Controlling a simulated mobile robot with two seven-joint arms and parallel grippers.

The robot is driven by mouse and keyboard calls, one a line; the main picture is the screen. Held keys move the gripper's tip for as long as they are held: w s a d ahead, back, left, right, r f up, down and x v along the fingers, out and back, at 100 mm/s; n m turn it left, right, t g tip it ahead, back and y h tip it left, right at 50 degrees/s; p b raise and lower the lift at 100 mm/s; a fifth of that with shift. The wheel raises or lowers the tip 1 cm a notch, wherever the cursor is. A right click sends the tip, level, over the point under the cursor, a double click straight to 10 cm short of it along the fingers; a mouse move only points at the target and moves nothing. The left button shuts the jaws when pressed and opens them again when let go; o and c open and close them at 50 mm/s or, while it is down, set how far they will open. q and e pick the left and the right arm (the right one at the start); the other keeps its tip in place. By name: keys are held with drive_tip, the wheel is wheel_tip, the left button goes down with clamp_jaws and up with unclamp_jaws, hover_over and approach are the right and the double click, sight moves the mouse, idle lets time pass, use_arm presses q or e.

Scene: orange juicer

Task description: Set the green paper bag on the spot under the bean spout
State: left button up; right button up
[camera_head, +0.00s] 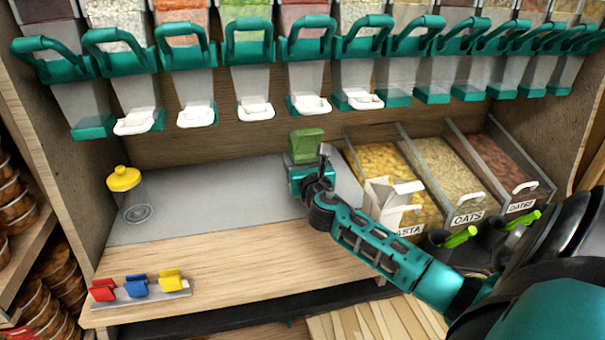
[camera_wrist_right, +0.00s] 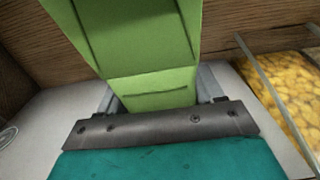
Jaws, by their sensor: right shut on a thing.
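The green paper bag (camera_head: 306,143) is upright over the back of the grey counter, below the row of dispensers. My right gripper (camera_head: 303,172) is shut on the bag's lower part. In the right wrist view the bag (camera_wrist_right: 146,50) rises from between the fingers of the gripper (camera_wrist_right: 155,108). Whether the bag touches the counter is unclear. Several dispensers have white spouts, such as this spout (camera_head: 311,105) above the bag; I cannot tell which is the bean spout. No marked spot shows on the counter. My left gripper is not in view.
Bins of pasta (camera_head: 392,170), oats (camera_head: 450,165) and dates (camera_head: 500,160) stand to the right. Coloured clips (camera_head: 138,286) lie at the front left. The counter's middle is clear.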

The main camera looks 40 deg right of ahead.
wheel_tip(320, 180, down, 4)
drive_tip(key=shift+r+b, duration=0.2)
drive_tip(key=shift+b, duration=0.8)
drive_tip(key=shift+r, duration=0.1)
drive_tip(key=o, duration=1.1)
drive_tip(key=shift+s+a, duration=0.1)
drive_tip(key=shift+s, duration=0.1)
drive_tip(key=p+v, duration=0.2)
drive_tip(key=v, duration=0.9)
drive_tip(key=shift+s+a+r, duration=0.1)
drive_tip(key=shift+s, duration=0.2)
